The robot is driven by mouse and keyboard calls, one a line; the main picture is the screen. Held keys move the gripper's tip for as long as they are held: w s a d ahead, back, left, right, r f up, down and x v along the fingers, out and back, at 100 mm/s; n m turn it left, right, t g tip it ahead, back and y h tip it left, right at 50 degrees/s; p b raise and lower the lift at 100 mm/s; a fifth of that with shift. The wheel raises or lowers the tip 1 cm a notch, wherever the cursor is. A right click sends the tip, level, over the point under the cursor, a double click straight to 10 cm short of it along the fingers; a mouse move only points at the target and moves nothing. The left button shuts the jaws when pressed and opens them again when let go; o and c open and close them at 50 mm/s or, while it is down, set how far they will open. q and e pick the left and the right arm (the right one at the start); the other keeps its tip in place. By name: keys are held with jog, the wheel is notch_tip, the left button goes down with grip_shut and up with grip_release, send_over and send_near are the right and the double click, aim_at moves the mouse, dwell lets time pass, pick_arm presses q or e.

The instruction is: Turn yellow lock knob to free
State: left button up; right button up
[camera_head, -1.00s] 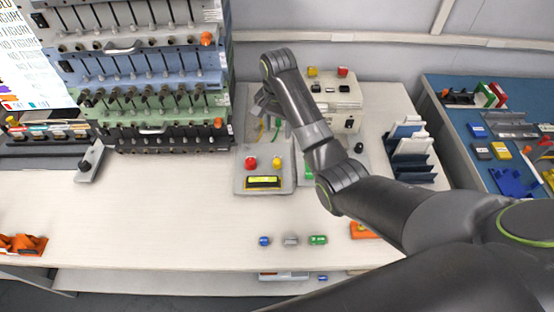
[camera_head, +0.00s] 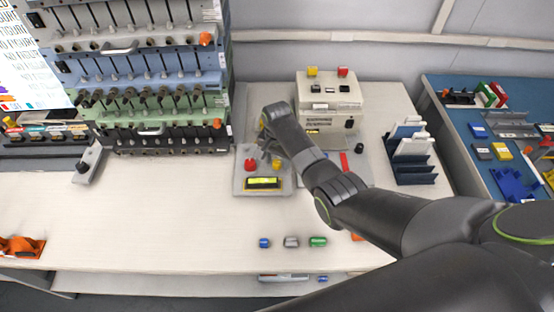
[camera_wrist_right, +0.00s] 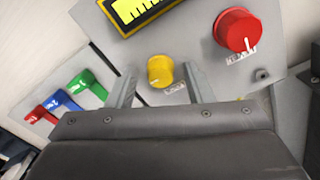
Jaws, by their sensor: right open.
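The yellow lock knob (camera_head: 277,164) sits on a grey control box (camera_head: 240,183), to the right of a red knob (camera_head: 250,164). In the right wrist view the yellow knob (camera_wrist_right: 160,70) shows as a short cylinder with a small printed label beside it. My right gripper (camera_head: 265,148) is just behind the knobs in the head view. In the right wrist view it is open (camera_wrist_right: 160,77), with one finger on each side of the yellow knob. No firm contact is visible. The left gripper is out of view.
A yellow display (camera_head: 262,183) is on the same box. The wrist view shows the red knob (camera_wrist_right: 236,30) close by and green, blue and red levers (camera_wrist_right: 68,97) at left. A beige instrument (camera_head: 329,100) stands behind.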

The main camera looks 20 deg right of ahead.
jog(key=c, duration=1)
jog(key=shift+r+n, duration=0.1)
jog(key=shift+n, duration=0.2)
jog(key=n+p, duration=0.2)
jog(key=n, duration=0.1)
jog(key=n+p, duration=0.1)
jog(key=n, duration=0.2)
jog(key=shift+n, duration=0.3)
jog(key=n+p, duration=0.1)
jog(key=n, duration=0.3)
jog(key=shift+w+p, duration=0.1)
jog(key=shift+p, duration=0.25)
jog(key=shift+n, duration=2.1)
jog(key=shift+p, duration=0.3)
